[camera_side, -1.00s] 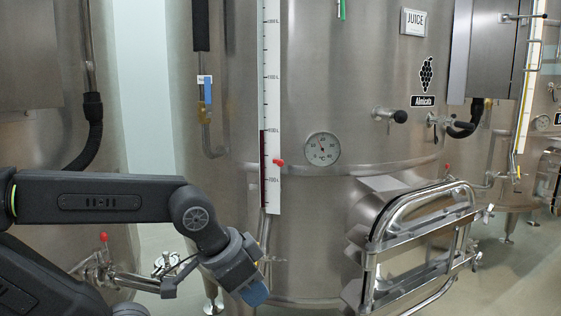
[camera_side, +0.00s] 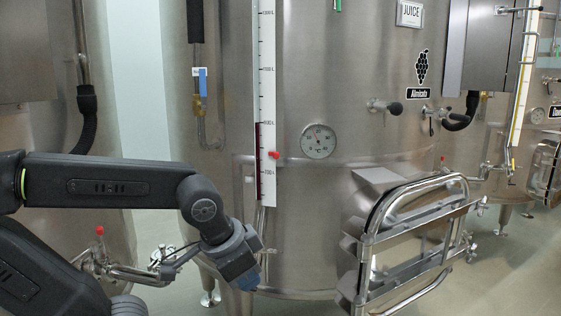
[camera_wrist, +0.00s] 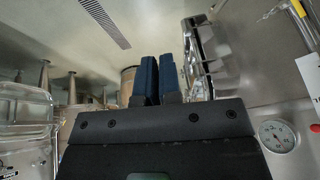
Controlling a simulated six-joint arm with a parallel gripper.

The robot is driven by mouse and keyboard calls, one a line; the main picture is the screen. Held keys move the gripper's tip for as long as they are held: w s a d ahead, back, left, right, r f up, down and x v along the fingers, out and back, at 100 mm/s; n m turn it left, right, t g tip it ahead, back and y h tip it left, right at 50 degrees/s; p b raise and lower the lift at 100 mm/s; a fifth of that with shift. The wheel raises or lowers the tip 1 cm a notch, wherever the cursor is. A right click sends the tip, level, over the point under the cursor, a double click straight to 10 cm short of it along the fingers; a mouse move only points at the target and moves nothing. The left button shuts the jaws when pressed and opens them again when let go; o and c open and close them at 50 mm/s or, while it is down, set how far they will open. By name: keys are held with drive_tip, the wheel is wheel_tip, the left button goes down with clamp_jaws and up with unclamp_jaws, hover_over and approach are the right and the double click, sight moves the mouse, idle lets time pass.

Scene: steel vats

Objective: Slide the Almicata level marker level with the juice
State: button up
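The Almicata vat (camera_side: 340,230) bears a white level scale (camera_side: 269,80) with a sight tube along its left side. Dark red juice (camera_side: 259,165) fills the lower tube, its top a little above the 800 L mark. The red level marker (camera_side: 273,155) sits on the scale's right edge, clearly below the juice top. A red tip beside the scale also shows at the right edge of the wrist view (camera_wrist: 316,128). My gripper (camera_side: 247,280) is below and slightly left of the scale's lower end, apart from the marker. Its blue fingers (camera_wrist: 158,72) lie together, with nothing visible between them.
A round thermometer (camera_side: 318,141) is right of the scale. A steel hatch with a bar frame (camera_side: 415,235) juts out at lower right. A black-handled valve (camera_side: 388,107) sticks out higher up. A red-tipped valve pipe (camera_side: 105,262) is near my arm at lower left.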

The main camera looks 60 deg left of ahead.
drive_tip(key=w+a+g+y, duration=0.1)
drive_tip(key=a, duration=0.1)
drive_tip(key=w+a+m+g+y, duration=0.1)
drive_tip(key=a+y, duration=0.1)
drive_tip(key=a, duration=0.1)
drive_tip(key=w+a+f+g+y, duration=0.1)
drive_tip(key=a+y, duration=0.1)
drive_tip(key=shift+w+a+m+g, duration=0.15)
drive_tip(key=shift+w+m+g, duration=0.15)
drive_tip(key=shift+m+g, duration=0.1)
clamp_jaws()
drive_tip(key=m+y, duration=0.4)
drive_tip(key=y, duration=1.3)
approach(276, 155)
drive_tip(key=w+a, duration=0.4)
drive_tip(key=shift+s+a+r, duration=0.45)
drive_tip(key=shift+s+a, duration=0.1)
drive_tip(key=shift+a, duration=0.1)
drive_tip(key=shift+s+a+r, duration=0.45)
drive_tip(key=shift+s+a, duration=0.1)
drive_tip(key=shift+a, duration=0.05)
